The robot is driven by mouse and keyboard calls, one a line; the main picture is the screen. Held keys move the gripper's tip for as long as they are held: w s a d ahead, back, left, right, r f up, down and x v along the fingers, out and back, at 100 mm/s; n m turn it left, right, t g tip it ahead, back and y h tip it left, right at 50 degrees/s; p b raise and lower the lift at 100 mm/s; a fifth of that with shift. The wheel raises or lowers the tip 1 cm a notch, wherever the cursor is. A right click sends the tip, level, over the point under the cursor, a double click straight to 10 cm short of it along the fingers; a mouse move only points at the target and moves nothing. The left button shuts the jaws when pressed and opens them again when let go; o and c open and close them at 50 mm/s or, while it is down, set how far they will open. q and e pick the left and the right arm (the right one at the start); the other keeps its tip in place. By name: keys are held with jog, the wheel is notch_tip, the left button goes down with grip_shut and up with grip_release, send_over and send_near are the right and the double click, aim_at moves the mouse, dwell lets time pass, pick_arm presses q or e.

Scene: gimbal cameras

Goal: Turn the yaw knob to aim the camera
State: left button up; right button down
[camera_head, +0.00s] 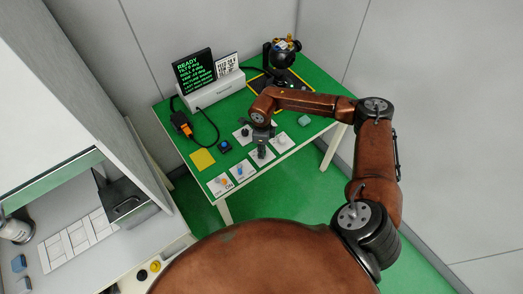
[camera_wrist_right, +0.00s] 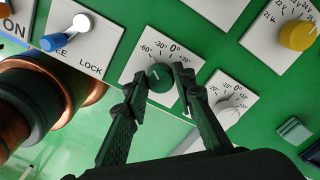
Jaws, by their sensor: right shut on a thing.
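In the right wrist view a dark green knob (camera_wrist_right: 158,78) with a white pointer mark sits on a white plate with a degree scale around 0°. My right gripper (camera_wrist_right: 167,72) is shut on this knob, one finger on each side. No name for the knob is readable. In the head view the gripper (camera_head: 261,148) reaches down to the front of the green table and hides most of the knob. The gimbal camera (camera_head: 282,52) stands on a black, yellow-edged base at the back of the table. A black screen (camera_head: 194,72) shows READY and lines of green text. My left gripper is out of view.
Beside the held knob are a pale grey knob (camera_wrist_right: 228,115) on another degree plate, a blue lever (camera_wrist_right: 55,42) on a LOCK plate and a yellow knob (camera_wrist_right: 297,35). A yellow square (camera_head: 202,160) and an orange-black device (camera_head: 181,124) lie on the table's left.

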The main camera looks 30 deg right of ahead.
jog(key=shift+n, duration=0.3)
jog(key=shift+w, duration=0.1)
jog(key=c, duration=1.6)
grip_release()
notch_tip(320, 180, up, 12)
